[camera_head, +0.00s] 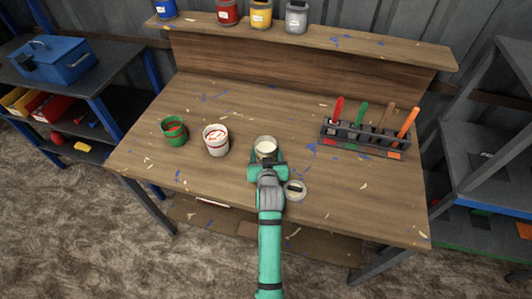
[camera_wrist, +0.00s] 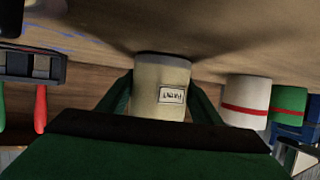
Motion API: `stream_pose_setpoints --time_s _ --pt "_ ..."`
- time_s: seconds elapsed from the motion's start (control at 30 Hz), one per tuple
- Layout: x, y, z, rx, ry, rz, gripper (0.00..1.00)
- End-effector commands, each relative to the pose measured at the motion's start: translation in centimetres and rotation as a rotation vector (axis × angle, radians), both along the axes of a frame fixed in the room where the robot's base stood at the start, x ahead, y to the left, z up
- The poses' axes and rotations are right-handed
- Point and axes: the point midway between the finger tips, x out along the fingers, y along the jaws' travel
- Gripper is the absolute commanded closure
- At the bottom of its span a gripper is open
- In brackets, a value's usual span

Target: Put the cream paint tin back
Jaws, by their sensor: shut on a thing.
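The cream paint tin (camera_head: 265,146) is upright over the middle of the workbench, with cream colour showing at its top. My gripper (camera_head: 266,160) is around it, with a finger on each side, and is shut on it. In the wrist view, which looks upside down, the tin (camera_wrist: 160,85) sits between my green fingers (camera_wrist: 161,100) with its small white label towards me. Its base is at or very near the bench top; I cannot tell whether it touches.
The workbench (camera_head: 130,160) also holds a green tin (camera_head: 174,132), a white tin (camera_head: 216,140), a small round grey item (camera_head: 293,190) right of my wrist, and a rack (camera_head: 365,141) with coloured handles. The raised shelf (camera_head: 370,43) bears several tins at its left, with free room at its right.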

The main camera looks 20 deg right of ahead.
Motion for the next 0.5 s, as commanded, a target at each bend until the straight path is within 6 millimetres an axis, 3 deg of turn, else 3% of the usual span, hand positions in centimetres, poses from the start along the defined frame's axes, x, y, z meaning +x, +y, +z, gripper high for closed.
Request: stream_pose_setpoints --time_s 0.13,0.17,0.23,0.5 --pt "0.03 0.01 -0.18 -0.001 -0.002 0.0 0.8" --pt "0.01 0.03 -0.31 0.0 0.001 0.0 0.39" --pt "0.01 0.05 -0.28 0.001 0.001 0.001 0.22" --pt "0.01 0.06 -0.26 0.001 0.001 0.001 0.22"
